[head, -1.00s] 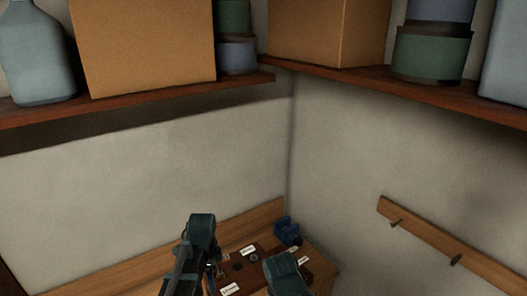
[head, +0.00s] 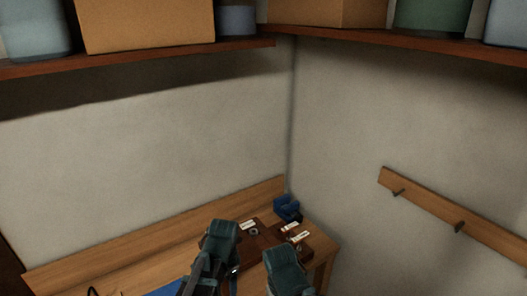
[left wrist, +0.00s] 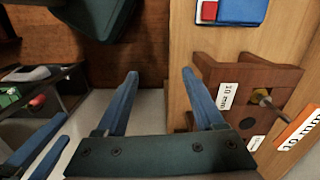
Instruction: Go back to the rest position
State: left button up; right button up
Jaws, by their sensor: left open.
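My left gripper (left wrist: 158,75) is open in the left wrist view, its two blue fingers apart with nothing between them. It is beside the edge of the wooden bench, with floor and dark brown surfaces behind it. In the head view my left arm (head: 222,238) covers part of the bench, and I cannot make out its fingers. My right arm (head: 283,268) is to its right, and its fingertips are hidden there. Two blue finger-like strips at the lower left of the wrist view may be my right gripper (left wrist: 42,142); their opening is unclear.
A brown board (left wrist: 277,75) with a "10 mm" label (left wrist: 228,96) and a brass peg lies on the bench (head: 160,243). A blue holder (head: 287,207) stands in the back corner. Shelves (head: 140,58) run above, and a hook rail (head: 430,208) is on the right wall.

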pick_arm(q)
jog(key=s+d+f+n+b, duration=0.5)
jog(key=s+f+b, duration=0.3)
jog(key=f, duration=0.2)
jog(key=shift+s+f+n+y+b, duration=0.15)
jog(key=shift+s+n+y+b, duration=0.2)
jog(key=shift+n, duration=0.35)
